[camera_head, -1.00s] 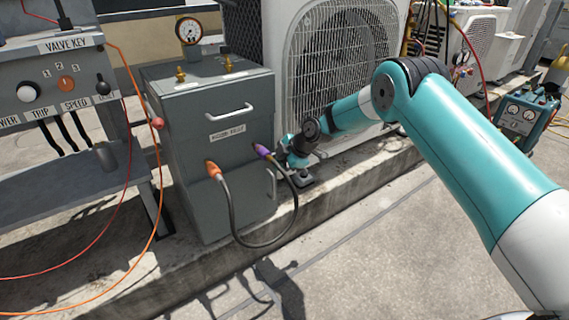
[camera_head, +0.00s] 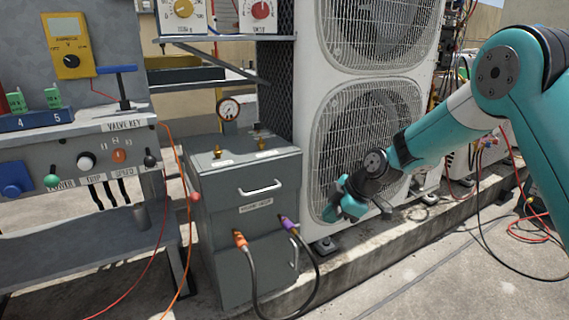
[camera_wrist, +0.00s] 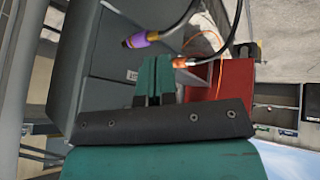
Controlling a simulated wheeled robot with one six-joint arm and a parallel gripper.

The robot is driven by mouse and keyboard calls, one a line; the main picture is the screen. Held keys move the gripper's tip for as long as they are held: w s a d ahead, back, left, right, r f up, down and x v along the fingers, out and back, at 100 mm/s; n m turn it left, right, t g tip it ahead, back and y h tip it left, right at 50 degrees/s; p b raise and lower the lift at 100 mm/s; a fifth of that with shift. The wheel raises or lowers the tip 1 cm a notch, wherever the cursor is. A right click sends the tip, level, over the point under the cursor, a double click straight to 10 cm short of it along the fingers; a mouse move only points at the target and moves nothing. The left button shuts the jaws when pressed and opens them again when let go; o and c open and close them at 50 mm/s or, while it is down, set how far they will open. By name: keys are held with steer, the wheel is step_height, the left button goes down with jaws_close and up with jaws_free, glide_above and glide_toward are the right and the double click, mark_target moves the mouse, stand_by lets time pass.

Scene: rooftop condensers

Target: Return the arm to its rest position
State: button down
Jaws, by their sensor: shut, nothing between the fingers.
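My gripper (camera_head: 333,209) is in front of the lower condenser fan grille, to the right of the grey cabinet. Its teal fingers (camera_wrist: 154,76) are together in the wrist view, with nothing visible between them. My arm reaches in from the right edge of the head view, bent at a raised elbow. The purple connector (camera_head: 288,225) and the orange connector (camera_head: 240,240) are on the cabinet front, joined by a dark cable. My gripper is apart from the purple connector. Both connectors also show beyond the fingers in the wrist view, purple (camera_wrist: 140,41) and orange (camera_wrist: 180,62).
The grey cabinet (camera_head: 225,200) with a gauge (camera_head: 229,109) on top stands left of the tall condenser unit (camera_head: 305,120). A control panel (camera_head: 75,160) is at the far left. Hoses lie on the right. The concrete floor in front is largely clear.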

steer(key=s+a+r+m+g, duration=0.1)
steer(key=s+r+m, duration=0.1)
steer(key=s+r, duration=0.45)
steer(key=s+a+r+m, duration=0.25)
steer(key=s+r, duration=0.25)
steer(key=s, duration=0.3)
steer(key=s+d+r+m+g+h, duration=0.1)
steer(key=s+d+r+m, duration=0.15)
steer(key=s, duration=0.75)
steer(key=s+d+r+m+g+h, duration=0.1)
steer(key=s+m, duration=0.3)
steer(key=s, duration=0.7)
step_height(320, 180, up, 38)
steer(key=p, duration=3.8)
steer(key=shift+w, duration=0.25)
steer(key=shift+a, duration=0.1)
